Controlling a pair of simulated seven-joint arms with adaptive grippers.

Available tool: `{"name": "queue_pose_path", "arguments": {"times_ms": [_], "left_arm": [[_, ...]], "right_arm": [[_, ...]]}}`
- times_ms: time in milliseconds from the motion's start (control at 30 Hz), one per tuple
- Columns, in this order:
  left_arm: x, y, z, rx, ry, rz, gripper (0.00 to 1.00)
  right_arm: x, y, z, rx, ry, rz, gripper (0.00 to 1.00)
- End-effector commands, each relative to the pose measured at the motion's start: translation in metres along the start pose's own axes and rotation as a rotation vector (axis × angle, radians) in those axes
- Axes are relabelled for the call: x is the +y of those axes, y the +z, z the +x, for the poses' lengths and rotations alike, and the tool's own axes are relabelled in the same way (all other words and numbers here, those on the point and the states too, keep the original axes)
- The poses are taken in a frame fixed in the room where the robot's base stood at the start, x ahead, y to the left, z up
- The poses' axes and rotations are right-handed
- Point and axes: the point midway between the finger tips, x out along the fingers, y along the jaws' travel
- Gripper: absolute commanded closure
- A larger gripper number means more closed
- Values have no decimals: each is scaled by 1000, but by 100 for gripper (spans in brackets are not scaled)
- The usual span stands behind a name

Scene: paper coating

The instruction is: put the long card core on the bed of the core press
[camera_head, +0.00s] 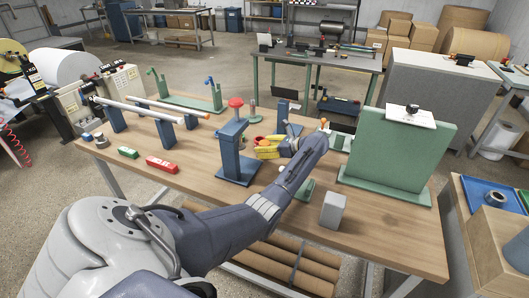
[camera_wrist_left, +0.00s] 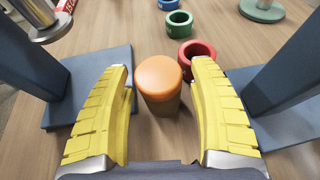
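An upright brown cylinder with an orange top (camera_wrist_left: 160,80) stands between the fingers of my left gripper (camera_wrist_left: 163,105). It looks like the long card core, but I cannot see whether it is hollow. The yellow fingers are spread on either side, with gaps to it. In the head view my left gripper (camera_head: 268,146) is low over the table, beyond the blue press with a red knob (camera_head: 235,140), which looks like the core press. In the left wrist view its metal ram (camera_wrist_left: 48,28) and blue base (camera_wrist_left: 100,85) are at left. My right gripper is not in view.
A red ring (camera_wrist_left: 195,52) is close beside the right finger; a green ring (camera_wrist_left: 178,24) lies farther off. A blue stand (camera_wrist_left: 290,120) flanks the gripper on the right. A green upright panel (camera_head: 395,157) and grey block (camera_head: 333,210) occupy the table's right part.

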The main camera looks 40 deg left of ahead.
Motion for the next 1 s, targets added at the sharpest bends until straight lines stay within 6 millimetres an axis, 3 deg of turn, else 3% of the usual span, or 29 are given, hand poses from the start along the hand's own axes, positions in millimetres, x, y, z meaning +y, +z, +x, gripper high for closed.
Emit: {"name": "queue_pose_path", "arguments": {"times_ms": [67,400,467,500,767,1000], "left_arm": [[0,0,0,0,0,0,50],[0,0,0,0,0,0,88],[0,0,0,0,0,0,88],[0,0,0,0,0,0,93],[0,1,0,0,0,0,93],[-1,15,-7,1,-2,-2,93]], "right_arm": [[0,0,0,0,0,0,56],[0,0,0,0,0,0,56],[0,0,0,0,0,0,56],[0,0,0,0,0,0,56],[0,0,0,0,0,0,56],[0,0,0,0,0,0,56]]}}
